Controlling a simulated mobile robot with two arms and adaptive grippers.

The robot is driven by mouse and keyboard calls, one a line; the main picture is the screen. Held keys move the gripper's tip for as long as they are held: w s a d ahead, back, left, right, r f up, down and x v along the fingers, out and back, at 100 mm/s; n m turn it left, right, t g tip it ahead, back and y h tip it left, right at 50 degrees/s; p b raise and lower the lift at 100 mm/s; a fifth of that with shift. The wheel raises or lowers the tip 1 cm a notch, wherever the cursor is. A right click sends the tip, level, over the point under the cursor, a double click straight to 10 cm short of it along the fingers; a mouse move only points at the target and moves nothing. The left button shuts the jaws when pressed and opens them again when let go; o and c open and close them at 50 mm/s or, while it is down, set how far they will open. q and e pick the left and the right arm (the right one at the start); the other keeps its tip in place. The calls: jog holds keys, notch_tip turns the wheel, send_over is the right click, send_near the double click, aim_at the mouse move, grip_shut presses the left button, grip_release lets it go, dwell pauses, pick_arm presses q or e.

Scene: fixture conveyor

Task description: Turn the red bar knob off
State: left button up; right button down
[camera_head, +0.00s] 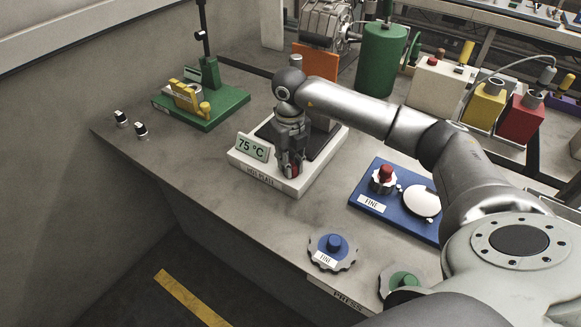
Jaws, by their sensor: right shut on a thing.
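The red bar knob (292,170) is on the front of a white hot plate (247,174). The hot plate has a tilted display that reads 75 °C (252,148). My right gripper (290,165) points down over the hot plate's front edge and is shut on the red bar knob. The fingers cover most of the knob, so its angle is hard to tell. My left gripper is not in view.
A blue board (370,207) with a red-topped knob and a white disc lies to the right. A blue knob (334,246) and a green knob (403,280) are near the front edge. A green stand (228,103) is at the back left. The table's left part is mostly clear.

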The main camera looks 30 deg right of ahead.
jog(key=shift+a+n+b, duration=0.1)
jog(key=shift+n+b, duration=1.05)
jog(key=shift+n, duration=1.15)
jog(key=shift+r, duration=0.1)
jog(key=c, duration=1.4)
grip_release()
jog(key=shift+o, duration=0.2)
notch_tip(320, 180, up, 12)
